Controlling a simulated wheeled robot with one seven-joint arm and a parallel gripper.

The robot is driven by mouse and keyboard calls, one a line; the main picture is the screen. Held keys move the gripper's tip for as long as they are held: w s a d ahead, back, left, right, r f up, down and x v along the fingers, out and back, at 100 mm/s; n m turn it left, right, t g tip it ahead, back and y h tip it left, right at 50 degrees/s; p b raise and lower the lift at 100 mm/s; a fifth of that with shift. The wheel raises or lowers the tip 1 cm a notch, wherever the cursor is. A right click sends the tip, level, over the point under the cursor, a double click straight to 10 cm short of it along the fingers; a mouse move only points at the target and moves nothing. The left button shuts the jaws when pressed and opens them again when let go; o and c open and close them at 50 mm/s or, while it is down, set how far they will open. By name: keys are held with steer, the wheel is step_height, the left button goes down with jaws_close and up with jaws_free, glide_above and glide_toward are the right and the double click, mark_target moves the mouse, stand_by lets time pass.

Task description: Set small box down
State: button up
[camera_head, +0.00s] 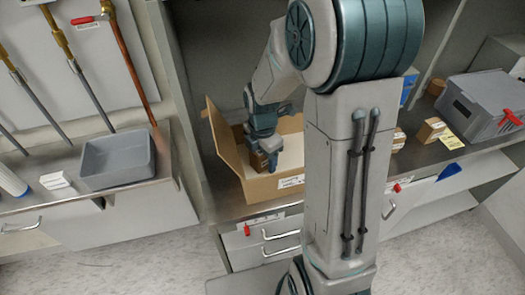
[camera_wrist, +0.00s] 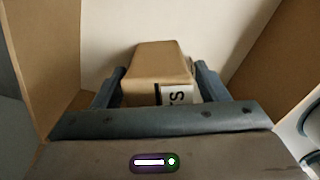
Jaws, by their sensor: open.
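The small box (camera_wrist: 158,75) is brown cardboard with a white label bearing dark print. In the wrist view it sits between the two fingers of my gripper (camera_wrist: 160,88), inside a larger open cardboard box (camera_wrist: 285,60). The fingers stand open on either side of it; whether either finger touches it I cannot tell. In the head view my gripper (camera_head: 264,150) reaches down into the open carton (camera_head: 262,190), and the small box (camera_head: 259,161) shows at its fingertips near the carton's left wall. The small box's underside is hidden.
The carton stands on a metal counter with its left flap raised. A grey bin (camera_head: 117,160) is on the left counter. Small boxes (camera_head: 430,129) and a grey lidded crate (camera_head: 485,105) stand to the right. My arm hides the counter's middle.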

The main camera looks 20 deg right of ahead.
step_height(320, 180, up, 11)
steer(key=shift+r, duration=0.1)
steer(key=shift+s+r, duration=0.1)
steer(key=shift+r, duration=0.5)
steer(key=shift+s+r+m, duration=0.2)
steer(key=shift+s+m, duration=0.05)
steer(key=shift+m, duration=0.25)
steer(key=s+r+m+t, duration=0.2)
steer(key=s+m, duration=1.1)
steer(key=m, duration=0.8)
steer(key=shift+s+d+t, duration=0.3)
steer(key=shift+s+t, duration=0.1)
steer(key=shift+t, duration=0.1)
